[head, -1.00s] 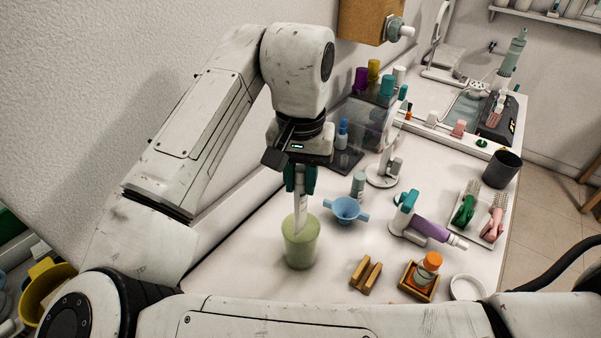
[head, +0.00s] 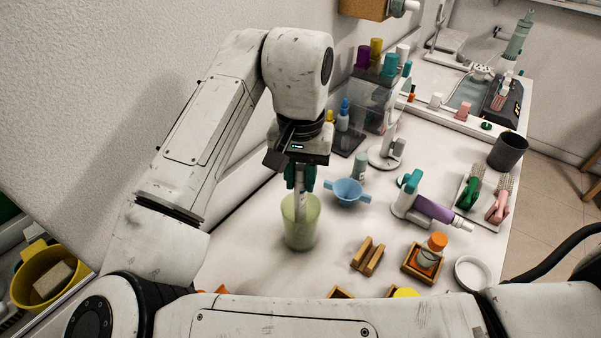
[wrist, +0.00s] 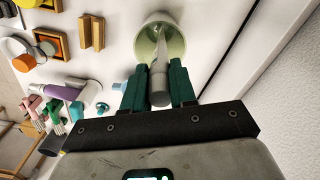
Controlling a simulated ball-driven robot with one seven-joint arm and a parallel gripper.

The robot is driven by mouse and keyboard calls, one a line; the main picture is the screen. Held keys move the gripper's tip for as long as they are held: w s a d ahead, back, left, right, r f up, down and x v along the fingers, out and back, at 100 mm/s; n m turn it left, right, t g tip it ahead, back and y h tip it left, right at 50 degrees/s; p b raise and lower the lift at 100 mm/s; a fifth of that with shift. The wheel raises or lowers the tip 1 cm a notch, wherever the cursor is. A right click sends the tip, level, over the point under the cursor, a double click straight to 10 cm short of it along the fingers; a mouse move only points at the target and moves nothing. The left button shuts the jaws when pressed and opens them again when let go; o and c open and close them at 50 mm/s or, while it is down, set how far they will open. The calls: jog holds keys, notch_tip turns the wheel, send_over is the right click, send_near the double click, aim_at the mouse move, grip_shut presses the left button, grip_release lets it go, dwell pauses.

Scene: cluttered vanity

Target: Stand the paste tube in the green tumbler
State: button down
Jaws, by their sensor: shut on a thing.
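The green tumbler (head: 300,232) stands upright on the white counter, directly below my gripper (head: 300,184). My gripper's teal fingers are shut on the pale grey-white paste tube (head: 300,203), which hangs close to upright. The tube's lower part is inside the tumbler's mouth and is partly hidden by its wall. In the wrist view the tube (wrist: 159,78) lies between the fingers (wrist: 158,86) and reaches into the tumbler (wrist: 174,30). I cannot tell whether its lower end touches the bottom.
A blue strainer-like cup (head: 348,192) stands close right of the tumbler. A wooden holder (head: 368,256) and a wooden box with an orange-capped bottle (head: 424,262) lie front right. A purple-and-white device (head: 430,208) lies further right. The wall is on the left.

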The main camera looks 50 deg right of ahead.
jog(key=c, duration=0.8)
grip_release()
jog(key=shift+r, duration=0.1)
notch_tip(320, 180, up, 11)
jog(key=shift+f, duration=0.15)
dwell(0.6)
